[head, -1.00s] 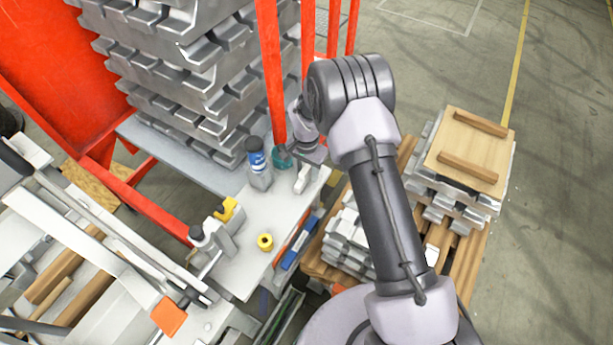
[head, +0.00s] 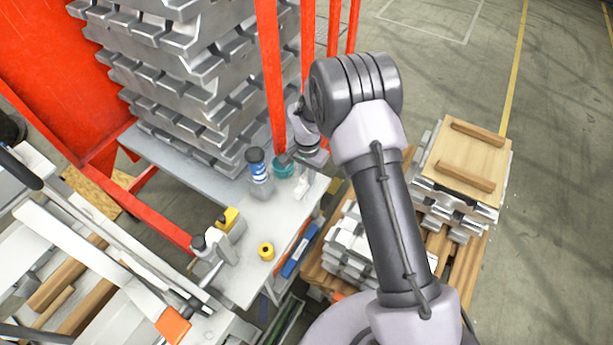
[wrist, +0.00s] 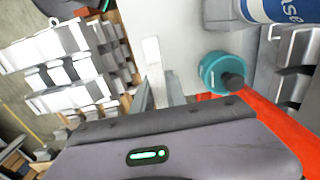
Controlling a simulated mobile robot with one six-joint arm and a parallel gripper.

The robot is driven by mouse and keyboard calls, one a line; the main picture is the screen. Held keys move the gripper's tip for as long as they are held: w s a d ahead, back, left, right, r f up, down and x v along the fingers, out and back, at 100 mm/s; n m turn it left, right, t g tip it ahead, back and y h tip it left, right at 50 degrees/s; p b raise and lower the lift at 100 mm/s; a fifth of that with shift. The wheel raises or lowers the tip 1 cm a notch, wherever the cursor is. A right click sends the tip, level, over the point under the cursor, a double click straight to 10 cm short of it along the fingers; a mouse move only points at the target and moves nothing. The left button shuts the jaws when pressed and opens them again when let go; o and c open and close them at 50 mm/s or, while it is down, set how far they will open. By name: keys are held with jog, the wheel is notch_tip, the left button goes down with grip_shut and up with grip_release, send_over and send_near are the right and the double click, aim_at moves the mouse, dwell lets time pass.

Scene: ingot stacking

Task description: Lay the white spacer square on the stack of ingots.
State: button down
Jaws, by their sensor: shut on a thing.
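My gripper (wrist: 158,88) is shut on the white spacer square (wrist: 152,52), which shows as a small pale piece at the fingertips in the wrist view. In the head view my gripper is partly hidden by my arm, and the spacer (head: 303,187) shows just below it, at the right end of the grey bench. I cannot tell whether it touches the bench. A low stack of silver ingots (head: 347,246) is on the wooden pallet to the right of the bench, partly behind my arm. It also shows at left in the wrist view (wrist: 75,70).
A teal container (wrist: 213,72) and a blue-labelled bottle (head: 260,172) stand close to my gripper. Red posts (head: 271,75) rise beside a tall ingot stack (head: 190,80). A yellow roll (head: 266,251) lies on the bench (head: 240,285). Another ingot stack carries a wooden board (head: 462,160).

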jog(key=s+d+p, duration=0.1)
jog(key=s+d, duration=0.1)
jog(key=s, duration=0.5)
jog(key=s+d+r+p, duration=0.1)
jog(key=s+d, duration=0.1)
jog(key=s, duration=0.6)
jog(key=w+d+r+n+b, duration=0.1)
jog(key=d+r+n+b, duration=0.1)
jog(key=r, duration=0.4)
jog(key=w+d+r+n+b, duration=0.2)
jog(key=d+r+n, duration=0.2)
jog(key=d+r, duration=0.1)
jog(key=shift+r+n, duration=0.3)
jog(key=shift+r, duration=0.5)
